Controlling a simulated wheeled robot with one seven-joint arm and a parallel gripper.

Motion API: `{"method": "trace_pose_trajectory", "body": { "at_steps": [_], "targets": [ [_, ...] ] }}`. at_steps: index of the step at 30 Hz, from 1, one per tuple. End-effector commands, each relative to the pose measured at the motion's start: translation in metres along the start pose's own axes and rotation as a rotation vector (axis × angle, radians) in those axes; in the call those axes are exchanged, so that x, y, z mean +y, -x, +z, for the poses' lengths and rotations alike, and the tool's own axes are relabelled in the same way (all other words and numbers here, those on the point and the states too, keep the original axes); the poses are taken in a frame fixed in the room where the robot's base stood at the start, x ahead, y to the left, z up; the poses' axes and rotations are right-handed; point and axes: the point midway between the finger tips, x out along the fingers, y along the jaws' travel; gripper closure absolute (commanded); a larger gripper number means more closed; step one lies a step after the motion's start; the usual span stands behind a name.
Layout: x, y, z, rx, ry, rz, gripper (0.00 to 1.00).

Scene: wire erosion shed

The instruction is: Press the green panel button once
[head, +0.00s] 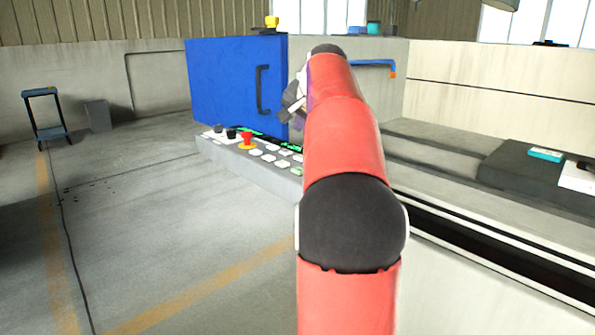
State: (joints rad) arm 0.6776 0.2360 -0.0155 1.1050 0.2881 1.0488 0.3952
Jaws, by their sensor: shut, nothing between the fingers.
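A grey control panel (232,152) stands in front of the blue door. Green markings or lights (290,147) show along the panel's back. My gripper (290,103) is partly hidden by my red arm, appears above the panel in the picture, and is shut and empty. My arm hides the panel's right side.
A blue door (228,85) with a dark handle (262,90) stands behind the panel. The machine bed (450,150) lies to the right. A small blue-topped stand (45,115) is far left. The floor (150,220) left of the panel is clear.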

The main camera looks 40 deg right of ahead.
Motion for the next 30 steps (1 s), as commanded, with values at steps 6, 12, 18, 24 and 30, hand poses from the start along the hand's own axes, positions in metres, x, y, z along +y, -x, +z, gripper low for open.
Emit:
{"method": "trace_pose_trajectory", "body": {
  "at_steps": [6,12,18,24,30],
  "targets": [
    [0.013,-0.018,0.013,0.000,0.000,0.000,1.00],
    [0.029,-0.038,0.028,0.000,0.000,0.001,1.00],
    [0.040,-0.054,0.039,0.000,0.000,0.001,1.00],
    [0.043,-0.059,0.043,0.000,0.000,0.000,1.00],
    [0.043,-0.059,0.043,0.000,0.000,0.000,1.00]
  ]
}}
